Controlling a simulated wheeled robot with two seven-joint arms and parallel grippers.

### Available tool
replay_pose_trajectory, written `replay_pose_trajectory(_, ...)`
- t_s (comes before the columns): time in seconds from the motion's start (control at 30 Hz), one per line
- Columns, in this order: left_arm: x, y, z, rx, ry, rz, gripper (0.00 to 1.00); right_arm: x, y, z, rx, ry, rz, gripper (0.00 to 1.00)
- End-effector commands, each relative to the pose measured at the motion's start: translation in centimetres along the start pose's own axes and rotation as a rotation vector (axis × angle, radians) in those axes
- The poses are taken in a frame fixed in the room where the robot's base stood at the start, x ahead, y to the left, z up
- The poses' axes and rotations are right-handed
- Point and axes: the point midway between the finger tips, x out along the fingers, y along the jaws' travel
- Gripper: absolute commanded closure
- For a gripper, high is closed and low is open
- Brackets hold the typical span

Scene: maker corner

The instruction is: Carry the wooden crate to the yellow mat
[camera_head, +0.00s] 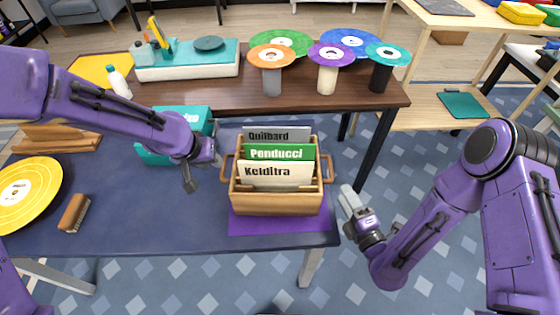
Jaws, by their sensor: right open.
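The wooden crate (275,204) stands upright on a purple mat (278,224) at the right end of the blue table. It holds upright sleeves, among them a green one, and has a handle on its left and right sides. The yellow mat (90,68) lies at the left end of the brown table behind, partly hidden by my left arm. My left gripper (204,172) is just left of the crate's left handle, its fingers apart and empty. My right gripper (350,202) is open and empty, right of and apart from the crate.
A teal box (160,152) is behind my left forearm. A brush (74,212) and a yellow record (28,192) lie to the left. A teal-topped record player (188,68), a white bottle (119,82) and stands with colored discs (327,77) occupy the brown table.

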Motion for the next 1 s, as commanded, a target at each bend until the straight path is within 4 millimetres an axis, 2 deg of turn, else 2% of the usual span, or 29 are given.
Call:
replay_pose_trajectory(0.3, 0.3, 0.9, -0.2, 0.018, -0.005, 0.007, 0.73, -0.6, 0.0, 0.6, -0.003, -0.018, 0.0, 0.55)
replay_pose_trajectory(0.43, 0.9, 1.0, -0.3, 0.019, -0.005, 0.007, 0.73, 0.0, 0.0, 0.7, -0.004, -0.02, 0.002, 0.55)
replay_pose_trajectory(0.57, 2.9, 0.9, -0.1, 0.018, -0.007, 0.006, 0.73, 2.0, 0.0, 0.7, -0.005, -0.018, 0.003, 0.55)
replay_pose_trajectory(0.8, 7.6, 0.8, -0.1, 0.016, -0.006, 0.005, 0.73, 6.7, 0.0, 0.7, -0.004, -0.017, 0.004, 0.55)
replay_pose_trajectory(1.0, 10.1, 0.8, -0.2, 0.015, -0.004, 0.006, 0.73, 9.3, 0.0, 0.7, -0.003, -0.016, 0.002, 0.55)
